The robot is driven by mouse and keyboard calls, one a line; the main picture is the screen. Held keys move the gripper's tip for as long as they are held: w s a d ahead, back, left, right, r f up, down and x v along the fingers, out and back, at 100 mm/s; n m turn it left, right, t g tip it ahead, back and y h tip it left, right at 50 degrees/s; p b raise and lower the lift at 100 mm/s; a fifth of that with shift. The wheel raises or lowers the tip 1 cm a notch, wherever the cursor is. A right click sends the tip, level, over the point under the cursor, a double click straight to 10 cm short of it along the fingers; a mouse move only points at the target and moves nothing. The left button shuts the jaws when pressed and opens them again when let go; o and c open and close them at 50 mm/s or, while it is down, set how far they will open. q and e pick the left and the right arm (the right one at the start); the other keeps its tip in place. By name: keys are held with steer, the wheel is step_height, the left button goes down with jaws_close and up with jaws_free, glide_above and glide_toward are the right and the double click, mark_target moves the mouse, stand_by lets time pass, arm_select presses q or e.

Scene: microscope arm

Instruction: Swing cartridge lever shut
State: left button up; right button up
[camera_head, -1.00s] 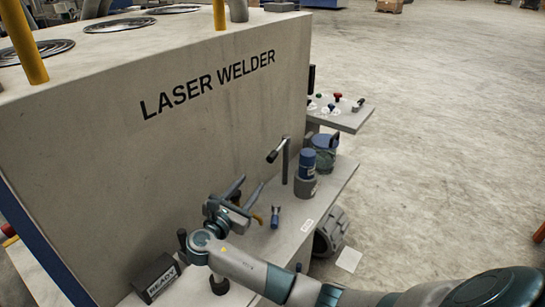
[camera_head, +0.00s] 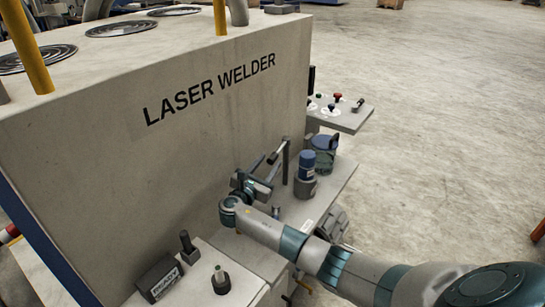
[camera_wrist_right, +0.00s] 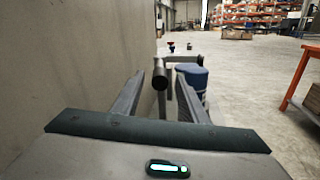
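The lever is a grey post (camera_head: 286,162) with an arm ending in a black grip (camera_head: 272,158), beside the laser welder. In the right wrist view the grip's round dark end (camera_wrist_right: 160,77) faces me, between my fingers and apart from both. My right gripper (camera_head: 268,159) is open, its fingers pointing at the lever; in the wrist view the open fingers (camera_wrist_right: 160,88) spread either side of the grip. A blue cartridge (camera_head: 308,160) stands upright in a grey holder (camera_head: 305,187) right of the post. My left gripper is not in view.
The welder's wall (camera_head: 130,150) rises close on the left. A blue-lidded container (camera_head: 325,145) stands behind the cartridge, with a button panel (camera_head: 345,115) beyond. A "READY" sign block (camera_head: 158,280) sits at the front left. Open floor lies to the right.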

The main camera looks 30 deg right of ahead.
mark_target(279, 150)
steer(key=shift+x, duration=1.8)
jaws_close()
